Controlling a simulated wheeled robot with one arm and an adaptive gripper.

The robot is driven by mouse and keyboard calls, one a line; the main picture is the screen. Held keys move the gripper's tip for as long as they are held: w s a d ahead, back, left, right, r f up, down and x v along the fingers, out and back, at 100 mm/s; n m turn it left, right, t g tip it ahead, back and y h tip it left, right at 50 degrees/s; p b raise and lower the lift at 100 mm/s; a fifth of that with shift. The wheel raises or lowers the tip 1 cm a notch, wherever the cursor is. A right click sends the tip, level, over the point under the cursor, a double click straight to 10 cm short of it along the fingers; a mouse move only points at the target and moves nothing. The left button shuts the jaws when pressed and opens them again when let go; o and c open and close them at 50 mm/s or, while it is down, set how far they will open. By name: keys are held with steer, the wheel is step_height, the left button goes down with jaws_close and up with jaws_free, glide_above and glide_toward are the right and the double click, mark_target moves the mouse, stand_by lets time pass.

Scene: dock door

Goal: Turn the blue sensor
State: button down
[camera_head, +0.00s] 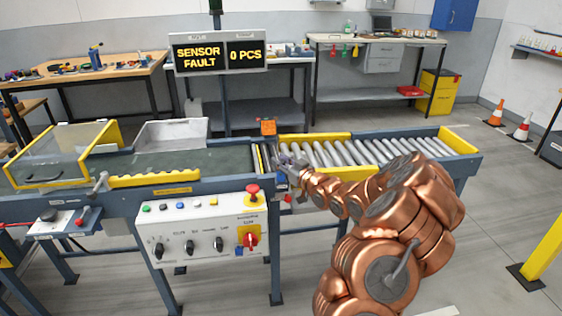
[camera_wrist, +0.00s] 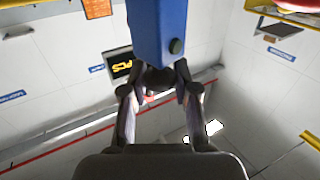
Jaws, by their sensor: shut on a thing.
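The blue sensor (camera_wrist: 158,30) is a blue box with a dark round spot on its lower face, at the top middle of the wrist view. My gripper (camera_wrist: 160,78) has its two fingers closed at the sensor's lower end, one on each side. In the head view my gripper (camera_head: 288,166) is at the near edge of the conveyor, by the gap between belt and rollers. The sensor is small there and mostly hidden by my gripper.
The display (camera_head: 219,53) reads "SENSOR FAULT" and "0 PCS". The roller section (camera_head: 340,150) is empty. A control panel (camera_head: 202,232) with a red button (camera_head: 253,190) is left of my arm.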

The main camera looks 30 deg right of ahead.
steer(key=shift+d+r+n+g+y+p, duration=0.1)
steer(key=shift+d+n+g+y+p, duration=0.1)
steer(key=shift+n+y+p, duration=0.65)
steer(key=shift+d+r+n+g+y+p, duration=0.15)
steer(key=shift+n+y+p, duration=0.3)
steer(key=shift+y+p, duration=0.75)
steer(key=shift+a+f+n+g+y+p, duration=0.25)
steer(key=shift+n+g+y+p, duration=0.1)
steer(key=shift+y+p, duration=0.15)
steer(key=c, duration=0.9)
jaws_free()
steer(key=shift+a, duration=0.1)
steer(key=shift+v, duration=6.05)
